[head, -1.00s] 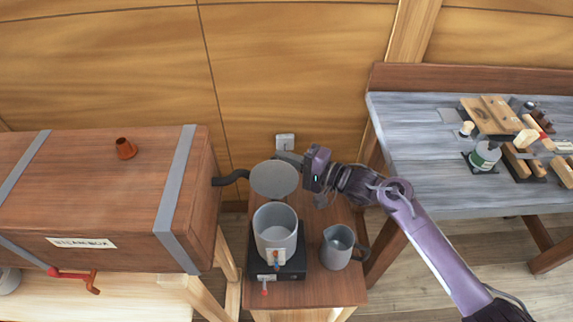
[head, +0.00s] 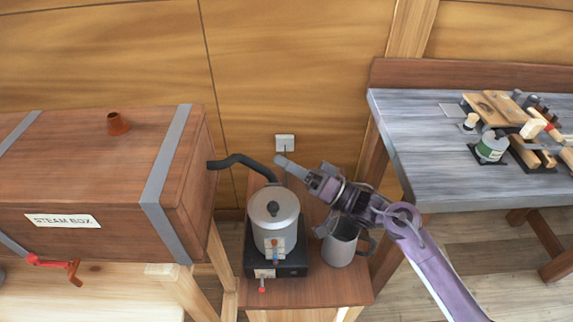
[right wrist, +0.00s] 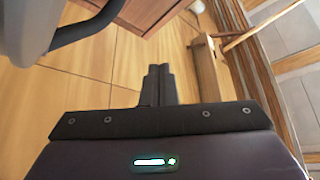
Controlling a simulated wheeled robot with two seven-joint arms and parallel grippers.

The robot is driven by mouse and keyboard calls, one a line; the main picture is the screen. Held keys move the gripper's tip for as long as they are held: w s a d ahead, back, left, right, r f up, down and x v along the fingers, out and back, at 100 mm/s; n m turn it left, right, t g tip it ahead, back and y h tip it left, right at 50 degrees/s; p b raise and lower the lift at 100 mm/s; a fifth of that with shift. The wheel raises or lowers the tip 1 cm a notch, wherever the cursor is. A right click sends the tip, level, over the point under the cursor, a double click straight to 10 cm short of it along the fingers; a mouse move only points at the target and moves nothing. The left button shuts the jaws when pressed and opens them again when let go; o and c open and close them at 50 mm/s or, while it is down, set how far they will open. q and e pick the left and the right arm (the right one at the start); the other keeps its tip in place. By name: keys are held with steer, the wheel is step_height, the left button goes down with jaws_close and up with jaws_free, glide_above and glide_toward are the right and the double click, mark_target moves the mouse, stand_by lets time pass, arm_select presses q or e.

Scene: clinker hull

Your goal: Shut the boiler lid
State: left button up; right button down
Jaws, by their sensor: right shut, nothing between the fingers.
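The boiler (head: 273,228) is a grey metal pot on a black base on the small wooden stand. Its round lid (head: 273,206) lies flat over the top with its dark knob upward, and no opening shows. My right gripper (head: 281,160) is shut and empty, above and behind the lid, apart from it. Its shut fingers (right wrist: 158,85) also show in the right wrist view, with nothing between them. Part of a grey rounded thing is at the top left there; I cannot tell for sure that it is the boiler. My left gripper is not in view.
A dark hose (head: 242,160) runs between the boiler and the wooden steam box (head: 95,180). A grey metal jug (head: 340,246) stands right of the boiler, under my right arm. The workbench (head: 420,150) at right holds tools. A wall socket (head: 285,142) is behind.

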mark_target(287, 214)
steer(key=s+f+n+g+y+b, duration=0.1)
steer(key=n+g+b, duration=0.1)
steer(key=n+b, duration=0.1)
steer(key=s+f+n+g+y+b, duration=0.1)
steer(key=s+n+g+b, duration=0.1)
steer(key=n+b, duration=0.2)
steer(key=s+f+n+g+y+b, duration=0.1)
steer(key=s+f+n+g+b, duration=0.1)
steer(key=n+b, duration=0.2)
steer(key=shift+n+g, duration=0.3)
steer(key=shift+g, duration=0.1)
steer(key=shift+s+f, duration=0.1)
steer(key=shift+s, duration=0.05)
steer(key=shift+n+g+b, duration=0.4)
steer(key=shift+n+b, duration=0.05)
steer(key=shift+n, duration=0.05)
steer(key=shift+s, duration=0.1)
